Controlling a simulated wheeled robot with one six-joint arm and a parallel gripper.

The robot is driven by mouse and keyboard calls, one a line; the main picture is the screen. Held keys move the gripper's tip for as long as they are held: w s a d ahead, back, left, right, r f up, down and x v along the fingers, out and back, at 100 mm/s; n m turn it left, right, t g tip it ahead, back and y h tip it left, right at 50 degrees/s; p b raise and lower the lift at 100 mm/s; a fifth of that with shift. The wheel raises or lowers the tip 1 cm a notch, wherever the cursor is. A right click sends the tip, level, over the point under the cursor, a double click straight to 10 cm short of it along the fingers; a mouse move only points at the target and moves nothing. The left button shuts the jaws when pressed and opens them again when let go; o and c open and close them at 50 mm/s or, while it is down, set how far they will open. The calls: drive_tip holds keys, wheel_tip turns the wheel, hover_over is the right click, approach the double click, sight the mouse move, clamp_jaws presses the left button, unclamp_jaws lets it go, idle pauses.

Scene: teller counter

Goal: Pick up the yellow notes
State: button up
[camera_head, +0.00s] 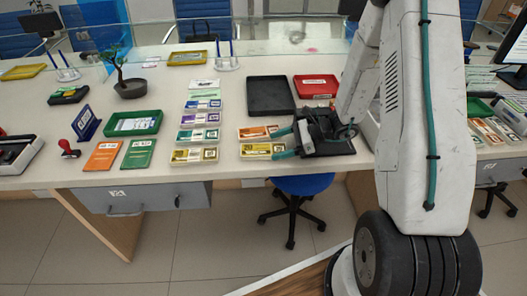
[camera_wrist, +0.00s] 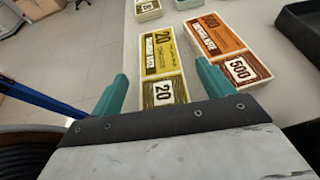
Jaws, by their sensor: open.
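The yellow notes (camera_wrist: 160,62), a flat bundle marked 20, lie on the counter near its front edge. They also show in the head view (camera_head: 257,151), partly behind my gripper. My gripper (camera_wrist: 163,88) is open, with teal fingers on either side of the bundle in the wrist view; it also shows in the head view (camera_head: 283,143). No contact is visible, and the height of the fingers above the counter is hard to tell. An orange bundle marked 500 (camera_wrist: 222,46) lies right beside the yellow one, close to the right finger.
Another yellowish bundle (camera_head: 194,155) lies to the left, at the front of a column of several bundles. A black tray (camera_head: 270,95) and a red tray (camera_head: 316,86) stand behind. A blue stool (camera_head: 303,184) is below the counter edge.

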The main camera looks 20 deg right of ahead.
sight(263, 149)
drive_tip(key=shift+x, duration=2)
drive_tip(key=c, duration=1.1)
drive_tip(key=shift+r, duration=0.15)
